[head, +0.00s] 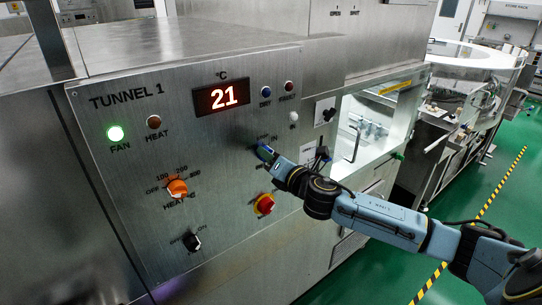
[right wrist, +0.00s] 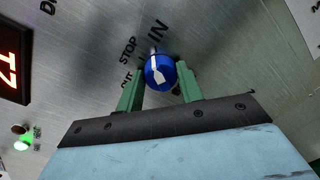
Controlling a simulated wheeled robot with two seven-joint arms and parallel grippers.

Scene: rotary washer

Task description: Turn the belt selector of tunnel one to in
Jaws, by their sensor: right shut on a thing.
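The belt selector is a blue knob with a white pointer (right wrist: 158,72) on the steel Tunnel 1 panel (head: 110,170). In the right wrist view its pointer aims up, between the STOP and IN labels and nearer IN. In the head view the knob (head: 264,152) is mostly hidden by my right gripper (head: 268,156), which reaches in from the right. In the right wrist view my right gripper (right wrist: 161,78) has its two green fingers shut on the knob's sides. My left gripper is not in view.
An orange heating knob (head: 177,187), a red and yellow stop button (head: 264,205) and a black switch (head: 192,242) sit nearby on the panel. The green fan lamp (head: 115,133) is lit. An open lit bay (head: 375,120) lies to the right.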

